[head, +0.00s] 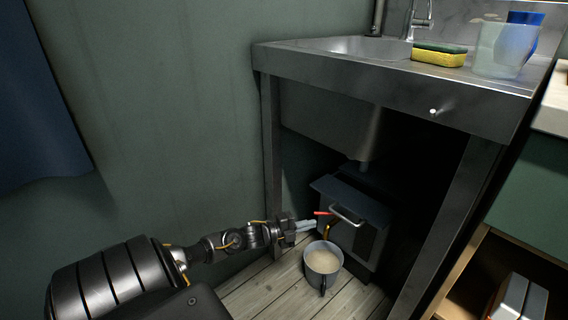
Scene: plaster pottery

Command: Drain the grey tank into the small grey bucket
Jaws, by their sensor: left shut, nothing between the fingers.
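The grey tank (372,208) stands on the floor under the sink, with a metal bar handle (347,214) at its front. A small tap with a red lever (322,212) and a brass-coloured spout (328,231) shows at its front left. The small grey bucket (324,279) stands upright on the floor below the spout. It holds a pale beige, cloudy content. I cannot tell whether liquid is running from the spout. My left gripper (308,226) is shut and empty, its fingertips just left of the tap, above the bucket's far rim. Contact with the lever is unclear. My right gripper is out of view.
The steel sink table (390,82) stands above, its front left leg (270,140) close behind my left gripper. A wooden shelf (500,270) stands at right. The plank floor (265,290) left of the bucket is clear.

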